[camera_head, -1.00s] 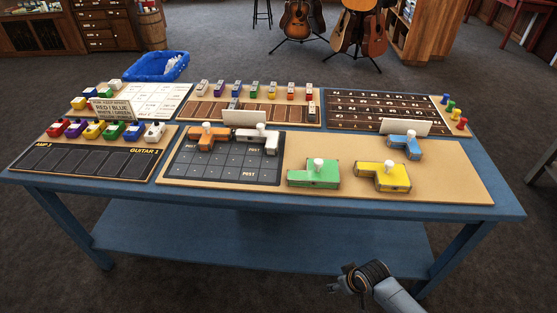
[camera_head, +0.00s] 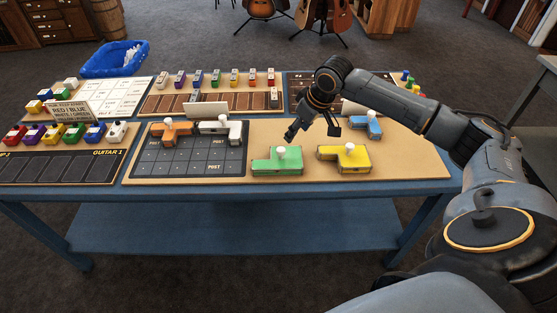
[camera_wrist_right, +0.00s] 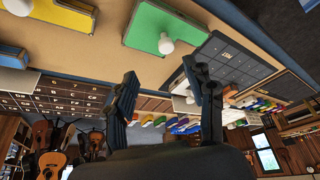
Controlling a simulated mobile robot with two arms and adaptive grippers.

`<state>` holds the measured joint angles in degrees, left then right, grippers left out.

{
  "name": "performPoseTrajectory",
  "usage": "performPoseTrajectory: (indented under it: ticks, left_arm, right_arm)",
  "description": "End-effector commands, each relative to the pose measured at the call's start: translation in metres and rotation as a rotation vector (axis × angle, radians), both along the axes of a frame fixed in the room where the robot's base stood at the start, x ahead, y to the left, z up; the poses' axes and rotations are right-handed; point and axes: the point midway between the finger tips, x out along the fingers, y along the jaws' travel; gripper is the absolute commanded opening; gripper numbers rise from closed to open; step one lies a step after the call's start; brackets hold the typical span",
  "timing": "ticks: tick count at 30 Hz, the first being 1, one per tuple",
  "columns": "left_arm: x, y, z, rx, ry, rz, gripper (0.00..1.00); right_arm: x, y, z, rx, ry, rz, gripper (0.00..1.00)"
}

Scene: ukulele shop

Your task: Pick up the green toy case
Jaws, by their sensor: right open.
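The green toy case (camera_head: 277,165), an L-shaped block with a white knob on top, lies on the tan board (camera_head: 400,172) at the table's front. It also shows upper middle in the right wrist view (camera_wrist_right: 158,26). My right gripper (camera_head: 312,132) is open and empty, above and just behind the green case, apart from it. Its two fingers (camera_wrist_right: 165,95) stand spread in the wrist view, with the white knob beyond them. My left gripper is not in view.
The yellow case (camera_head: 345,158) sits right of the green one, with a blue case (camera_head: 367,124) behind it. A dark grid board (camera_head: 190,155) holding an orange case (camera_head: 172,130) and a white case (camera_head: 222,128) lies to the left. A white card (camera_head: 207,109) stands behind.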

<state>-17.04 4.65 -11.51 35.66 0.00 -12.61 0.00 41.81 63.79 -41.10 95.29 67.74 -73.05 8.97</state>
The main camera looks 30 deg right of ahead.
Motion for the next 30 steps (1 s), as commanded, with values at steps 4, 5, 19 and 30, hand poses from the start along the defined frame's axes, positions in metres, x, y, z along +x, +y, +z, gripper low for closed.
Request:
performPoseTrajectory:
  ticks: [4,5,19,30]
  left_arm:
    - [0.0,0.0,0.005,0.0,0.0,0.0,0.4]
    - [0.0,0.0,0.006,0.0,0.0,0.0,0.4]
    - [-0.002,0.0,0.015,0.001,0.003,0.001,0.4]
    - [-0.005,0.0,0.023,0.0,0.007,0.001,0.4]
  right_arm:
    - [0.01,0.005,-0.027,0.002,0.006,0.002,0.54]
    - [0.012,0.005,-0.032,0.003,0.004,0.002,0.54]
    - [0.034,0.014,-0.08,0.001,0.002,0.004,0.54]
    - [0.051,0.022,-0.118,-0.001,0.001,0.002,0.54]
